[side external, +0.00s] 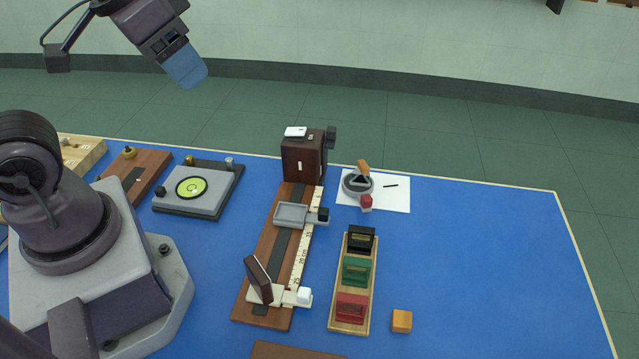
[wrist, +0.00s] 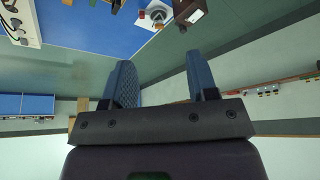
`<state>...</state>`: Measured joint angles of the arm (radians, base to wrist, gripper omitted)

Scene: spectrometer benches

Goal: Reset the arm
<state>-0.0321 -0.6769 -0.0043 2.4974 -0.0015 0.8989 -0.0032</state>
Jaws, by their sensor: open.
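My gripper (side external: 186,68) is raised high at the upper left in the side external view, well above and behind the blue table. In the wrist view, the two blue fingers of my gripper (wrist: 162,82) stand apart with nothing between them. It touches nothing. The wrist view looks past the fingers at the floor, the wall and the table edge, upside down.
The blue table (side external: 480,270) holds a wooden rail bench (side external: 268,240) with a dark brown box (side external: 303,158), a rack (side external: 333,315) of black, green and red holders, a small wooden cube (side external: 402,321), a grey plate device (side external: 215,190) and white paper (side external: 400,200). The table's right side is clear.

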